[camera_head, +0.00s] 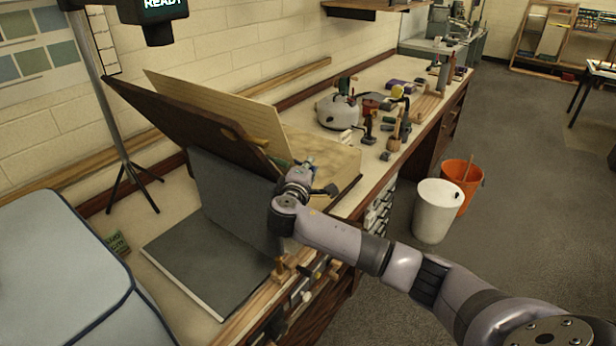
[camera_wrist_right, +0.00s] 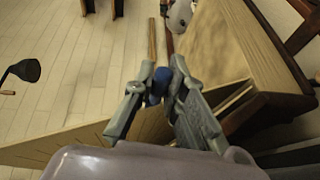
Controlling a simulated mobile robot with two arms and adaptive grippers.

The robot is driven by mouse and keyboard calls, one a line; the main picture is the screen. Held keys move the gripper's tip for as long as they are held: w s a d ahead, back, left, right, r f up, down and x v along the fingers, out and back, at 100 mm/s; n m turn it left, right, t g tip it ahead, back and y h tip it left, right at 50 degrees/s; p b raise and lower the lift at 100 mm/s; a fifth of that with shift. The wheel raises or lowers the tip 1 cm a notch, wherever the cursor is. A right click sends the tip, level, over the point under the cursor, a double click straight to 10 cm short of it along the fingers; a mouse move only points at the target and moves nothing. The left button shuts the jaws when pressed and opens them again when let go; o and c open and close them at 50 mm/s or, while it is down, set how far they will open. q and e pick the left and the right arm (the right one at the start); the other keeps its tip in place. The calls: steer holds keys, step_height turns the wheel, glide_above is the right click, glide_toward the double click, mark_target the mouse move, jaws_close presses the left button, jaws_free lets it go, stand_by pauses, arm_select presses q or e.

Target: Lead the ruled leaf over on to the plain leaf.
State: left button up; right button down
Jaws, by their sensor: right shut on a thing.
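The ruled leaf (camera_head: 215,112), a cream board with fine lines, stands tilted up behind a dark brown board (camera_head: 190,118). Its lined face appears to show at the lower left of the right wrist view (camera_wrist_right: 70,143). The plain leaf (camera_head: 330,158), tan and unlined, lies flat to its right; a broad tan face also shows in the wrist view (camera_wrist_right: 235,45). My right gripper (camera_wrist_right: 158,80) is shut on a small blue grip (camera_wrist_right: 160,86), near the raised boards' lower right end (camera_head: 305,168). Whether the grip joins the ruled leaf is hidden. My left gripper is not in view.
A grey upright panel (camera_head: 232,200) and a flat dark slab (camera_head: 205,262) are in front. A white bucket (camera_head: 437,210) and an orange bucket (camera_head: 463,180) stand on the floor.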

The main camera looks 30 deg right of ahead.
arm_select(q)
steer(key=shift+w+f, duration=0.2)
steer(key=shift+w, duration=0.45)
arm_select(e)
steer(key=shift+w+d+r, duration=0.15)
steer(key=shift+w+d, duration=0.1)
steer(key=shift+d, duration=0.3)
steer(key=shift+w+d+r, duration=0.15)
steer(key=shift+w+d, duration=0.1)
steer(key=shift+d, duration=0.3)
